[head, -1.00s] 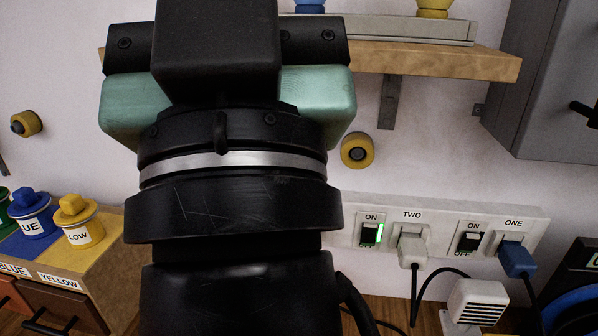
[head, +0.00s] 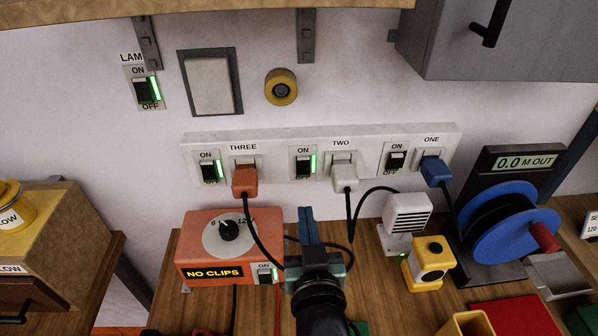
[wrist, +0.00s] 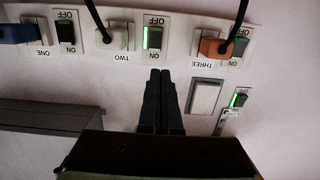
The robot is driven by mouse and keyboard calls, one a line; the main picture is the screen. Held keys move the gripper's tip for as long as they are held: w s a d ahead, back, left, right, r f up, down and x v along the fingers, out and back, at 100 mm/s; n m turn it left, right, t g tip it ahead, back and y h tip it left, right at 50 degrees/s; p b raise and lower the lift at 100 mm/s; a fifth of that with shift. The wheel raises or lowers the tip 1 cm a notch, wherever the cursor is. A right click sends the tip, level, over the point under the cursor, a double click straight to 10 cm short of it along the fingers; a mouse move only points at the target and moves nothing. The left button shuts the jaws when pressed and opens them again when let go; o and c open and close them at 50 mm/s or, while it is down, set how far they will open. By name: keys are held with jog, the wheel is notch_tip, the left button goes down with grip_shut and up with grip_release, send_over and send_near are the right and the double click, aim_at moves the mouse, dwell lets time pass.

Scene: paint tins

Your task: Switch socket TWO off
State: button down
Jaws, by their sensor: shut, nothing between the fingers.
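The white socket strip (head: 270,143) is on the wall. Socket TWO's rocker switch (head: 302,162) has a green light lit beside it; it also shows in the wrist view (wrist: 153,37), upside down. A pale plug (head: 344,177) with a black cord sits in socket TWO, right of its switch. My gripper (head: 306,211) is in front of the wall, below the TWO switch in the head view. In the wrist view its dark fingers (wrist: 160,72) are together and empty, their tips appearing close to the TWO switch. I cannot tell whether they touch the wall.
Socket THREE's lit switch (head: 209,169) and orange plug (head: 245,180) are left. Socket ONE's unlit switch (head: 396,160) and blue plug (head: 435,170) are right. An orange dial box (head: 200,245), a white vented device (head: 407,215) and cords crowd the bench around my arm.

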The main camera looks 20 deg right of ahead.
jog(key=shift+s+d+f, duration=0.15)
jog(key=shift+s+f, duration=0.05)
jog(key=shift+f, duration=0.35)
jog(key=shift+s+d+f, duration=0.1)
jog(key=shift+s+f, duration=0.1)
jog(key=shift+f, duration=0.35)
jog(key=p, duration=0.2)
send_near(302, 174)
jog(key=x, duration=0.6)
jog(key=shift+w+r, duration=0.2)
jog(key=shift+w, duration=0.05)
jog(key=shift+w+d+f, duration=0.1)
jog(key=shift+w, duration=0.05)
